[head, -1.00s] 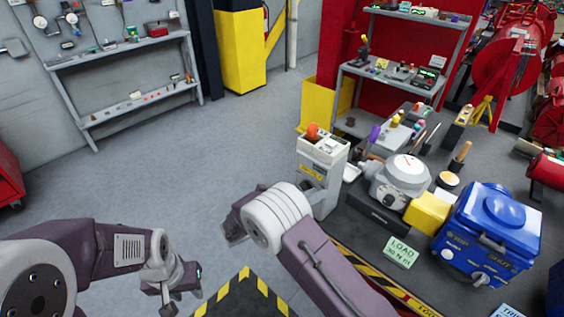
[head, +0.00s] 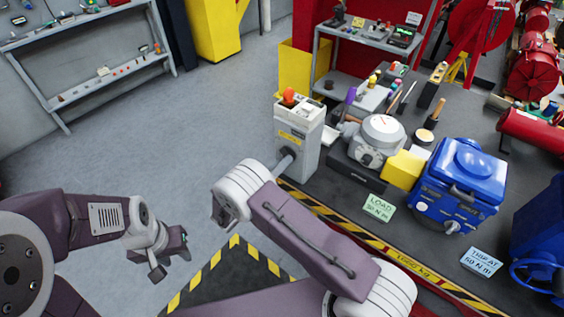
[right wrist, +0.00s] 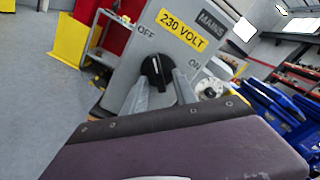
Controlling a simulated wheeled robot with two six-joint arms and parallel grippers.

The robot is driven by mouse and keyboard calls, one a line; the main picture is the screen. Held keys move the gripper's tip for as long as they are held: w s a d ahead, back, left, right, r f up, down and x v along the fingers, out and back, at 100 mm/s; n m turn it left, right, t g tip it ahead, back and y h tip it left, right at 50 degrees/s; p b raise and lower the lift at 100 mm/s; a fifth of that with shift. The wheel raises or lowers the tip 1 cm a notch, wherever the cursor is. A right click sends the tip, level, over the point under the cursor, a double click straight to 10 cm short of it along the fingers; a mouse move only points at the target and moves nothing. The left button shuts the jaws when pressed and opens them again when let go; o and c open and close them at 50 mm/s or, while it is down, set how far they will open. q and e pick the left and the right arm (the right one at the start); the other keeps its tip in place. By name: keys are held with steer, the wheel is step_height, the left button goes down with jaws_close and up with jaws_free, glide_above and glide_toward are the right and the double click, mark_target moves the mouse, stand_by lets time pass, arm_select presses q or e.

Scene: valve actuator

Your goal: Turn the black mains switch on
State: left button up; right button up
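The mains switch is a black rotary knob (right wrist: 157,72) on a grey box marked MAINS and 230 VOLT. OFF is printed to its upper left and ON to its right; a pale mark shows near the knob's top. My right gripper (right wrist: 160,88) has its two grey fingers spread, one on each side of the knob; I cannot tell whether they touch it. My left gripper (head: 172,256) is open and empty over the floor.
On the bench right of the box are a grey round-topped unit (head: 382,132), a yellow block (head: 403,169), a blue actuator (head: 458,185) and a LOAD card (head: 379,207). Open floor (head: 190,130) lies left of the box.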

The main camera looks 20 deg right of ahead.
steer(key=shift+w+d+f, duration=0.1)
steer(key=shift+w+d, duration=0.1)
steer(key=shift+w, duration=0.1)
steer(key=shift+s, duration=0.1)
jaws_close()
steer(key=shift+m, duration=0.3)
steer(key=shift+w+a+m+b, duration=0.1)
steer(key=shift+w+m+b, duration=0.05)
steer(key=shift+m+b, duration=3.5)
steer(key=shift+w+a+m+b, duration=0.15)
steer(key=shift+m+b, duration=2.35)
steer(key=shift+m, duration=2.15)
